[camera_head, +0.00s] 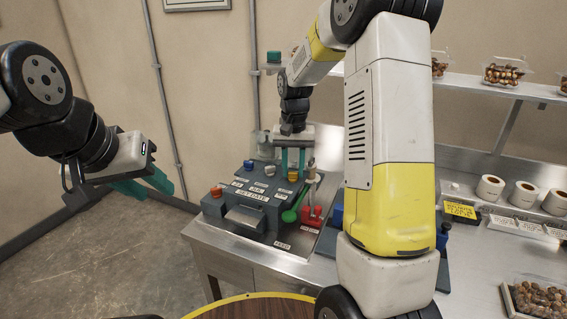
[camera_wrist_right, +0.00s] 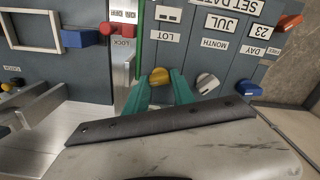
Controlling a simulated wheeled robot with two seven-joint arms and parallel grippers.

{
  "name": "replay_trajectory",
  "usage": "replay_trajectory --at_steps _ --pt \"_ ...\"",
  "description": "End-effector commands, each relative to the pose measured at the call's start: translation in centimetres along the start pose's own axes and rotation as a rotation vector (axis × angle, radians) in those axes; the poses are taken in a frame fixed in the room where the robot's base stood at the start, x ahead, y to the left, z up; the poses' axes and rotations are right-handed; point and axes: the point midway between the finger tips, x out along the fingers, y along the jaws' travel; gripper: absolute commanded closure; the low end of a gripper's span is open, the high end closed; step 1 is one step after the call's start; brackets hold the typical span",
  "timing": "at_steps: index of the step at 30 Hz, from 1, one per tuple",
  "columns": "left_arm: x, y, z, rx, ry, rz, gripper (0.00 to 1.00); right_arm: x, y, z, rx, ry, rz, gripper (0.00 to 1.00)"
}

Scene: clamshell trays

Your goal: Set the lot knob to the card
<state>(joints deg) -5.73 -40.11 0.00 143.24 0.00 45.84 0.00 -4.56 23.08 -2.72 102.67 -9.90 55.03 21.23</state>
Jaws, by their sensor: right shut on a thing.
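The yellow lot knob (camera_wrist_right: 159,76) sits on the grey date machine (camera_head: 240,214), below the LOT label (camera_wrist_right: 167,37) in the right wrist view. The fingers of my right gripper (camera_wrist_right: 160,90) are on both sides of this knob and shut on it. The lot window (camera_wrist_right: 168,14) is white with dark marks that I cannot read. In the head view my right gripper (camera_head: 292,162) reaches down over the machine's back right. A yellow card (camera_head: 462,211) with small, unreadable print stands on the right counter. My left gripper (camera_head: 150,187) is open and empty, off the machine's left.
A white knob (camera_wrist_right: 207,83) and a blue knob (camera_wrist_right: 249,88) sit close beside the lot knob. White rolls (camera_head: 490,188) and a tray of nuts (camera_head: 540,300) stand further right.

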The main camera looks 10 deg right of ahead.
Motion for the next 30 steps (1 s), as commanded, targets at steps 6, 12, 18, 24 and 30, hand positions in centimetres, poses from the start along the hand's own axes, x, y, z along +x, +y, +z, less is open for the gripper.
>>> replay_trajectory --at_steps 6,12,18,24,30 --pt "0.0 0.0 0.0 0.0 0.0 0.0 0.64 -0.09 -0.01 -0.06 0.119 0.002 0.0 1.0" --pt "0.0 0.0 0.0 0.0 0.0 0.0 0.64 -0.09 0.01 -0.06 0.179 0.002 -0.001 1.0" --pt "0.0 0.0 0.0 0.0 0.0 0.0 0.64 -0.09 0.0 -0.07 0.201 0.002 -0.001 1.0" --pt "0.0 0.0 0.0 0.0 0.0 0.0 0.64 -0.09 0.01 -0.07 0.203 0.002 -0.001 1.0" --pt "0.0 0.0 0.0 0.0 0.0 0.0 0.64 -0.09 0.0 -0.07 0.202 0.002 -0.001 0.58"
